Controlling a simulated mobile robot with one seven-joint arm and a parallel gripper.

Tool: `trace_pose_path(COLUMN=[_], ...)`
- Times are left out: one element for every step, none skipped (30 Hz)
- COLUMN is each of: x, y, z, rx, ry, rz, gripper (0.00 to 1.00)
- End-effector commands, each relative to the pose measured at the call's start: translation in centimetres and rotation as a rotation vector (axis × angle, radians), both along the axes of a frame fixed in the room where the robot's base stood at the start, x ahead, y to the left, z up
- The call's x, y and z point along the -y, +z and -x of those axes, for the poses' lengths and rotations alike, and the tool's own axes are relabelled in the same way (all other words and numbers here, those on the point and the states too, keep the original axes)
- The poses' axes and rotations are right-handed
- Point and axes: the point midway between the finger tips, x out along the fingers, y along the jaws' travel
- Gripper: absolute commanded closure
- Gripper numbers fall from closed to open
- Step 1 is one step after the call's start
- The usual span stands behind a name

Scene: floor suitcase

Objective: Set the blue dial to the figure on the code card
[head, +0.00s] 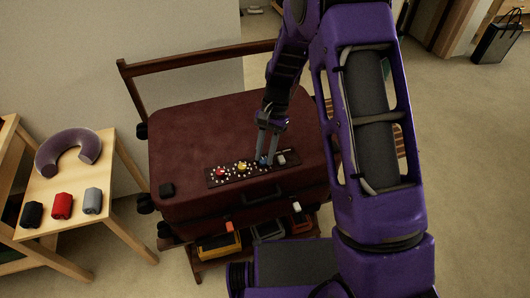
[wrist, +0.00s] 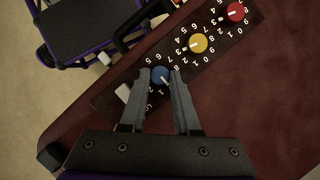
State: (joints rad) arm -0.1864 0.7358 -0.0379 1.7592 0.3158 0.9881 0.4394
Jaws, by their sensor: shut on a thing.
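The blue dial (wrist: 160,74) sits on a dark panel (wrist: 218,42) on the maroon suitcase (head: 200,125). My gripper (wrist: 159,80) is shut on the blue dial, one finger on each side. A pale pointer mark shows on the dial's lower right side in the wrist view; the figure at it is too small to read surely. In the head view, the blue dial (head: 263,160) is partly hidden by my gripper (head: 265,156). The yellow dial (wrist: 197,43) and red dial (wrist: 235,12) stand along the same panel. I cannot make out a code card.
A white block (head: 281,158) sits at the panel's right end. The suitcase handle (head: 262,192) is in front of the panel. A wooden table (head: 60,200) at left holds a neck pillow (head: 68,151) and several rolled items.

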Motion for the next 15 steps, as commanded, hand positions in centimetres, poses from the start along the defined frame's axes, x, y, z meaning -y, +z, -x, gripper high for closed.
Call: trace_pose_path(x=[0.0,0.0,0.0,0.0,0.0,0.0,0.0,-0.01,-0.02,-0.02,-0.04,-0.06,-0.07,-0.07,-0.08], y=[0.01,0.01,0.01,0.01,0.02,0.02,0.03,0.03,0.05,0.06,0.06,0.07,0.07,0.08,0.07], z=[-0.02,-0.02,-0.02,-0.02,-0.02,-0.02,-0.03,-0.03,-0.03,-0.04,-0.04,-0.04,-0.05,-0.06,-0.08], rx=[0.0,0.0,0.0,0.0,0.0,0.0,0.0,0.0,0.0,0.0,0.0,0.0,0.0,0.0,0.001], ry=[0.0,0.0,0.0,0.0,0.0,0.001,0.003,0.006,0.012,0.018,0.026,0.038,0.05,0.063,0.085], rz=[0.0,0.0,0.0,0.0,0.0,0.0,0.0,0.0,0.0,0.0,-0.001,0.0,0.0,0.0,0.001], gripper=[1.0,1.0,1.0,1.0,1.0,1.0,1.0,1.0,1.0,1.0,1.0,1.0,1.0,1.0,1.0])
